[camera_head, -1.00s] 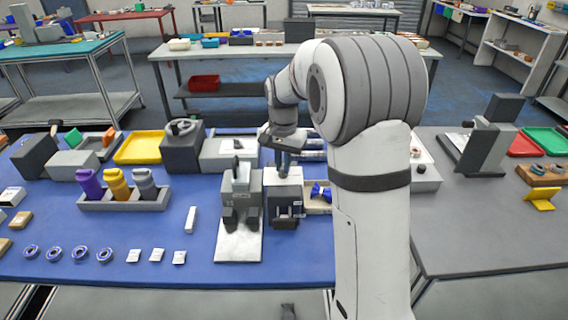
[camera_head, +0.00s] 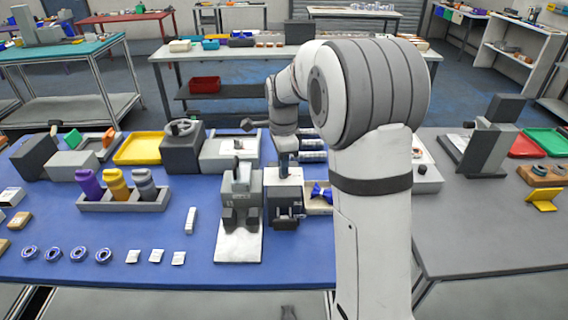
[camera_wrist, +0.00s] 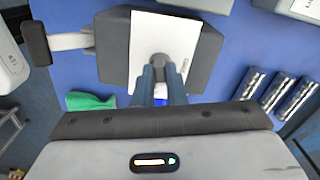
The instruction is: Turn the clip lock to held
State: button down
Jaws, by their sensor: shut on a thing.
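The clip lock seems to be the small dark grey block with a white top face (camera_head: 292,183) near the middle of the blue table. In the wrist view, the same white face (camera_wrist: 178,38) lies on the grey block, with a rounded dark knob (camera_wrist: 160,60) standing on it. My gripper (camera_wrist: 161,78) has its two blue-grey fingers closed about this knob. In the head view, my gripper (camera_head: 284,170) is down at the block's top, and it hides the knob. The label on the white face is too small to read.
A similar grey device (camera_head: 240,182) with a pale base plate stands close on the left. A tray with a blue part (camera_head: 321,190) is close on the right. Silver cylinders (camera_wrist: 272,90) lie nearby.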

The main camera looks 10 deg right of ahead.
jog(key=shift+m, duration=1.2)
jog(key=c, duration=1.5)
grip_release()
jog(key=shift+r+b, duration=0.35)
jog(key=shift+r, duration=3.55)
